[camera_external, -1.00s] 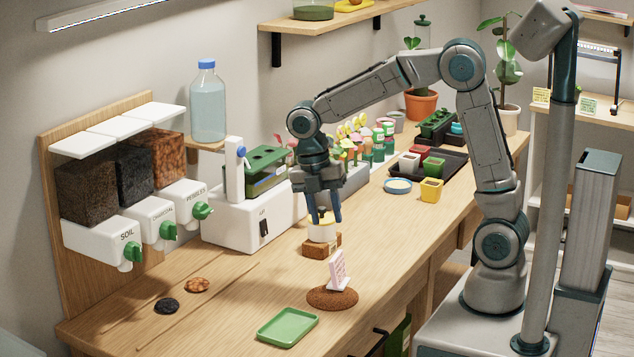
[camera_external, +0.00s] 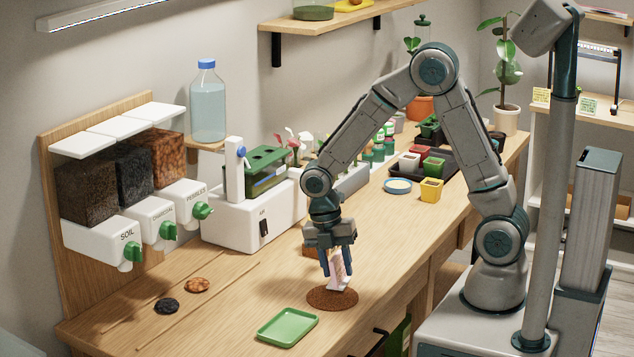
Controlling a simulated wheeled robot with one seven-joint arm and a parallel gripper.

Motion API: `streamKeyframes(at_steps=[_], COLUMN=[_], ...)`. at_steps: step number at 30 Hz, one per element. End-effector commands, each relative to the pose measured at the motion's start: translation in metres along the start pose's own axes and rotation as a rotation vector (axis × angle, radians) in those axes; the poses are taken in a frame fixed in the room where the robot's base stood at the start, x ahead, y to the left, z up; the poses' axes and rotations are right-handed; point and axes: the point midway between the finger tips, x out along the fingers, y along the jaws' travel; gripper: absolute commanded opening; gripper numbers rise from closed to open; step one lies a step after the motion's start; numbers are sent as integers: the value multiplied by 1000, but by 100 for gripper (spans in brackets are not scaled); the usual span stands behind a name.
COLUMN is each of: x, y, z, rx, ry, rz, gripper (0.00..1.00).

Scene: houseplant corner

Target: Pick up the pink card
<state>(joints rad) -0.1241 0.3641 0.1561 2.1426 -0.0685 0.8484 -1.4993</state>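The pink card (camera_external: 338,272) stands upright in its small light holder on a round brown mat (camera_external: 318,300) near the front of the bench. My gripper (camera_external: 337,270) points down at it. Its two fingers are apart, one on each side of the card as seen from here. The fingers cover part of the card, and I cannot tell whether either touches it.
A green tray (camera_external: 287,327) lies in front of the mat. A wooden block (camera_external: 309,250) is mostly hidden behind my gripper. A dark pile (camera_external: 166,306) and an orange-brown pile (camera_external: 197,285) lie to the left. A yellow pot (camera_external: 431,190) stands further back.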

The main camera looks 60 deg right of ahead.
Motion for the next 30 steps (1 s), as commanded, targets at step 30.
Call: streamKeyframes(at_steps=[30], x=[-17], y=[-4], z=[0], rx=[1], ry=[0], rz=[4], gripper=[0])
